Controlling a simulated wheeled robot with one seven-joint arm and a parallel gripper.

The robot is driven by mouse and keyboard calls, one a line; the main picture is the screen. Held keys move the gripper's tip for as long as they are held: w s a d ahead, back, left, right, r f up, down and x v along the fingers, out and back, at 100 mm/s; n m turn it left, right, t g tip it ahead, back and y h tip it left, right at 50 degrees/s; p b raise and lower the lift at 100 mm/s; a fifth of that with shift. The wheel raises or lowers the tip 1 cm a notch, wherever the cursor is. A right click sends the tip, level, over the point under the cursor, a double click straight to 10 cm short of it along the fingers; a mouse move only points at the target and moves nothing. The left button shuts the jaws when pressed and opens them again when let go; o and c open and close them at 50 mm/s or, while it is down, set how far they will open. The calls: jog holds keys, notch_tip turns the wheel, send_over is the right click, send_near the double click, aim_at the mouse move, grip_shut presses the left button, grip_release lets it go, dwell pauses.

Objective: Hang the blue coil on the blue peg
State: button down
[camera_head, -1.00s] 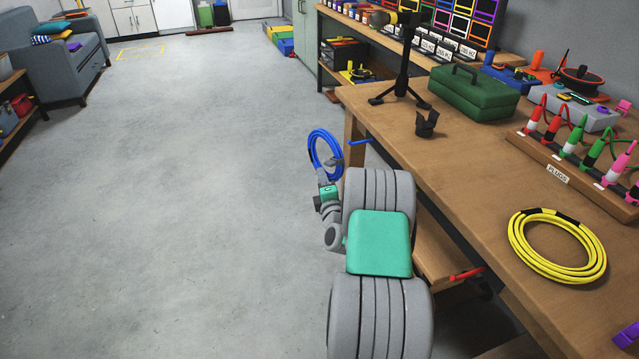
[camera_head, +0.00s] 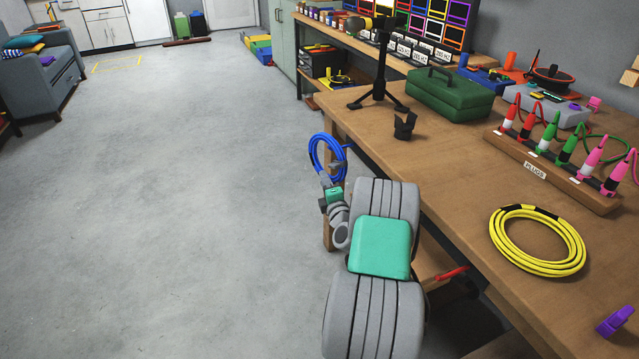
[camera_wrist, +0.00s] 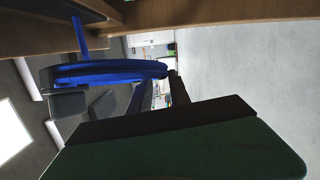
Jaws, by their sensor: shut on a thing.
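The blue coil (camera_head: 316,158) hangs upright at the left edge of the workbench, held at its lower part by my gripper (camera_head: 329,181). In the wrist view the coil (camera_wrist: 105,73) shows nearly edge-on, with my gripper (camera_wrist: 172,82) shut on its near end. The blue peg (camera_wrist: 80,36) sticks out from the bench edge and meets the far part of the coil in that picture. I cannot tell whether it passes through the loop. In the head view the coil and the peg overlap, so the peg is hard to separate.
The workbench (camera_head: 440,185) carries a yellow coil (camera_head: 497,244), a green toolbox (camera_head: 450,98), a black stand (camera_head: 380,75) and a plug rack (camera_head: 560,178). A red peg (camera_head: 450,272) sits lower on the bench side. The floor (camera_head: 180,200) to the left is clear.

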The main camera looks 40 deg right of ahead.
jog(key=shift+s+d, duration=0.25)
jog(key=shift+d, duration=0.65)
jog(key=shift+d+f, duration=0.15)
jog(key=shift+f, duration=0.1)
jog(key=d+f+b, duration=0.1)
jog(key=b, duration=0.2)
jog(key=shift+s, duration=0.15)
jog(key=shift+b, duration=0.5)
jog(key=c, duration=1.1)
grip_release()
jog(key=shift+f, duration=0.1)
